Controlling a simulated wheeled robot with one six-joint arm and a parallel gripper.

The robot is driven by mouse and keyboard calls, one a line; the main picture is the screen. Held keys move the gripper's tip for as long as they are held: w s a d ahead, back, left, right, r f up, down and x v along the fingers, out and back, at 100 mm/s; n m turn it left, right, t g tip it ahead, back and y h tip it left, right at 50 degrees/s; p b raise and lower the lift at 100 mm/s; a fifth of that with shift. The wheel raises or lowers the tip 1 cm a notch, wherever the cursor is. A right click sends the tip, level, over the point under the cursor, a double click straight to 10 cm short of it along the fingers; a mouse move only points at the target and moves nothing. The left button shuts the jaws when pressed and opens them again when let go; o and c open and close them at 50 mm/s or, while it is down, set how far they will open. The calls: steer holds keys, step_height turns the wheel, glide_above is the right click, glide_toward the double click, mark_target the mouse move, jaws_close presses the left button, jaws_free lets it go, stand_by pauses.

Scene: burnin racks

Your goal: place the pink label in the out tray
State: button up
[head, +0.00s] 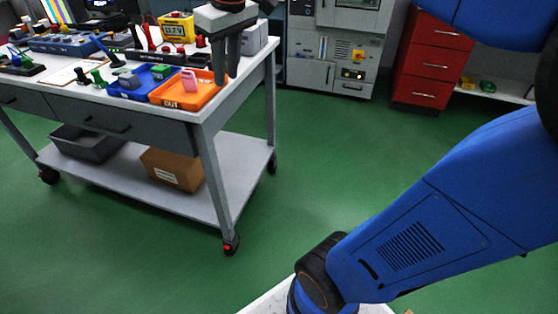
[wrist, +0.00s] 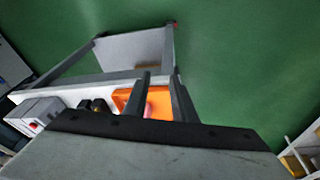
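The pink label (head: 190,80) stands in the orange out tray (head: 170,98), whose front is marked OUT, near the right end of the trolley top. It also shows in the wrist view (wrist: 149,110), partly hidden by a finger, with the orange tray (wrist: 122,95) around it. My gripper (head: 226,81) is to the right of the label, by the tray's right end. Its two fingers (wrist: 159,76) point down and stand apart with nothing held between them. The label looks apart from the fingers.
A blue tray (head: 129,89) stands left of the orange tray. Stamps, a yellow meter (head: 177,27) and a grey box (head: 253,38) crowd the trolley top (head: 235,84). A cardboard box (head: 172,168) and grey bin lie on the lower shelf. The green floor right of the trolley is clear.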

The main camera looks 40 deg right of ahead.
steer(key=s+d+f+m+t, duration=0.2)
steer(key=s+f+m, duration=0.1)
steer(key=s+f, duration=1.4)
steer(key=shift+s+d+f+m, duration=0.2)
steer(key=shift+f+m, duration=0.2)
steer(key=shift+f, duration=0.15)
